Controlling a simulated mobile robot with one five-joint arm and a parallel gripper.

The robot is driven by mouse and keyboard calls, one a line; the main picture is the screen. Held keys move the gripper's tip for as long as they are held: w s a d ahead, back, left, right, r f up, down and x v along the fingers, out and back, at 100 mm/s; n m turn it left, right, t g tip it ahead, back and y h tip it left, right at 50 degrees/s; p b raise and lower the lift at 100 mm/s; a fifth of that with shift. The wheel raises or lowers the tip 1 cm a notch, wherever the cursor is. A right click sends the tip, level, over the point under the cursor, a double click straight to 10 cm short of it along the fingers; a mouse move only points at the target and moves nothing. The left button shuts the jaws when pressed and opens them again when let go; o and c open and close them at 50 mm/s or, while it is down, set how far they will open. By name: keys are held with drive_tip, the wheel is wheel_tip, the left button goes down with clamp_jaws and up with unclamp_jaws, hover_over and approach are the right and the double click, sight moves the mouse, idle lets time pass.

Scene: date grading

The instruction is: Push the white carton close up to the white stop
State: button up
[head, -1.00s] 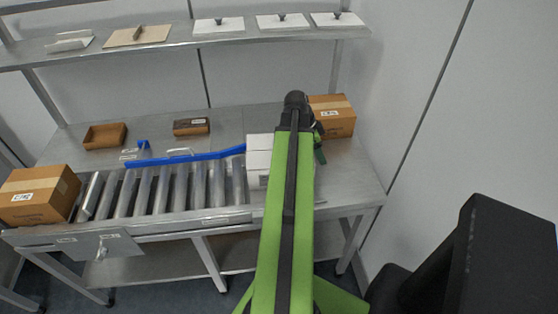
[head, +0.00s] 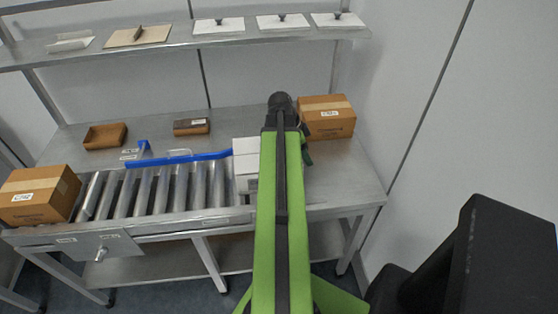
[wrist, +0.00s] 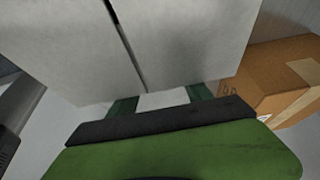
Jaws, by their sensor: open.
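The white carton (head: 245,158) stands at the right end of the roller conveyor, by the right end of the blue rail; my arm hides its right part. In the wrist view the white carton (wrist: 190,45) fills the top, with a dark seam across it. My gripper (wrist: 160,98) is open, its two green fingers apart at the carton's lower edge. I cannot tell whether they touch it. In the head view my arm hides most of the gripper. I cannot make out the white stop for certain.
A blue rail (head: 180,159) runs along the back of the rollers (head: 170,190). A brown carton (head: 328,118) stands right of my gripper, another (head: 38,195) at the left end. Two small brown trays (head: 105,136) (head: 191,127) lie behind. A shelf (head: 150,45) hangs above.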

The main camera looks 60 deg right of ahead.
sight(245, 155)
drive_tip(key=shift+w+a, duration=1.65)
drive_tip(key=shift+w, duration=0.15)
drive_tip(key=shift+w+a, duration=1.7)
drive_tip(key=shift+w, duration=0.2)
drive_tip(key=shift+w+a, duration=1.65)
drive_tip(key=shift+w, duration=0.25)
drive_tip(key=shift+w+a, duration=1.6)
drive_tip(key=shift+w, duration=0.3)
